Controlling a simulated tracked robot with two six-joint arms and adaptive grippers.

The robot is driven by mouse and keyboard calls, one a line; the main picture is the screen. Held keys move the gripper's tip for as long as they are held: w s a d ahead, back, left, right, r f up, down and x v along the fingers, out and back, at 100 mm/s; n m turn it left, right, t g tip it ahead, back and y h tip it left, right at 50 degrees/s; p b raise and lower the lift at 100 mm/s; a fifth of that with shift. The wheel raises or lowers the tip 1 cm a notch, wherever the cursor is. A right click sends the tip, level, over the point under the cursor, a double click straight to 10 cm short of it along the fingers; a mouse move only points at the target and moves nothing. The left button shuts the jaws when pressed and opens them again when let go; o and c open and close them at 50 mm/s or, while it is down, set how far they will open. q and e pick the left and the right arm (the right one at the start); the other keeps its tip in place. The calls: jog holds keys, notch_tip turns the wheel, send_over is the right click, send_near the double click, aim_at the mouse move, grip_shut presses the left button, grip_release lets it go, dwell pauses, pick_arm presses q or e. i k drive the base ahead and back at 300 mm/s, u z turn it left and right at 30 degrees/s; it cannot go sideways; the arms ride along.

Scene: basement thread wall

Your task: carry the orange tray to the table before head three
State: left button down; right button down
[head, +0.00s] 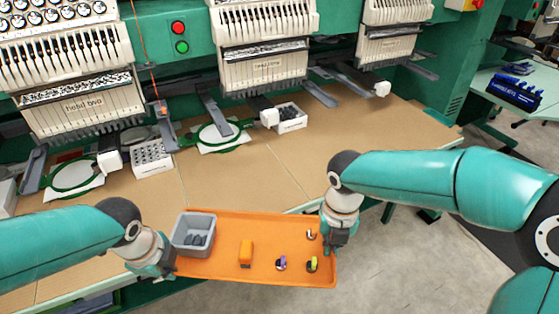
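The orange tray (225,263) is in the lower middle of the head view, in front of the long tan table (255,165), with its far side overlapping the table's front edge in the picture. My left gripper (165,268) is at the tray's left end and appears shut on its rim. My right gripper (333,243) is at the right end and appears shut on the rim there. Both fingertips are partly hidden. The tray holds a grey bin (193,235) with dark pieces, an orange block (246,253), and several small spools (281,263). The tray looks about level.
Embroidery heads (262,65) stand along the table's back; the left label seems to read "head two". White boxes (152,158) and green hoops (222,135) lie beneath them. The table's middle right is bare. Concrete floor (420,265) lies in front.

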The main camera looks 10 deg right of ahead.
aim_at(239, 185)
jog(key=i, duration=0.85)
jog(key=u, duration=0.1)
